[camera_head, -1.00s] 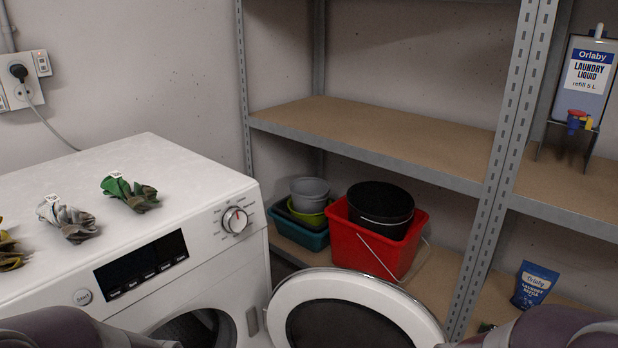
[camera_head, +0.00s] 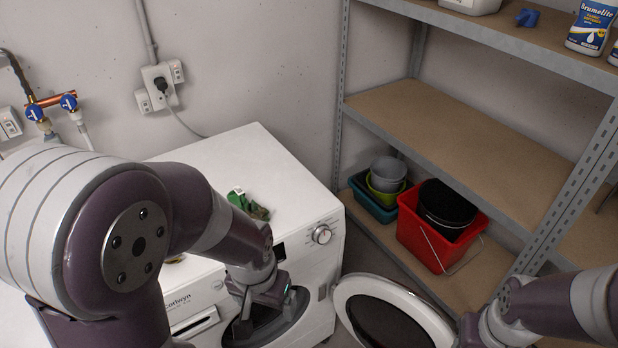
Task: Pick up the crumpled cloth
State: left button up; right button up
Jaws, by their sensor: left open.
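A crumpled green and brown cloth (camera_head: 248,205) lies on top of the white washing machine (camera_head: 250,150), near its front edge. My left arm covers much of the machine's top; the grey cloth seen earlier is hidden, and only a small yellowish bit (camera_head: 174,259) shows below the arm. My left gripper (camera_head: 262,308) is open, pointing down in front of the machine's round door opening, below the green cloth and apart from it. My right arm comes in at the lower right; its gripper end (camera_head: 472,330) is partly cut off, and its jaws cannot be made out.
The round door (camera_head: 392,312) stands open to the right of the machine. A metal shelf (camera_head: 450,140) holds a red bucket (camera_head: 425,240) with a black one in it, a teal basin (camera_head: 368,205) and bottles above. A socket with a plug (camera_head: 160,86) is on the wall.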

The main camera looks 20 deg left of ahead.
aim_at(237, 196)
jog(key=u, duration=1.05)
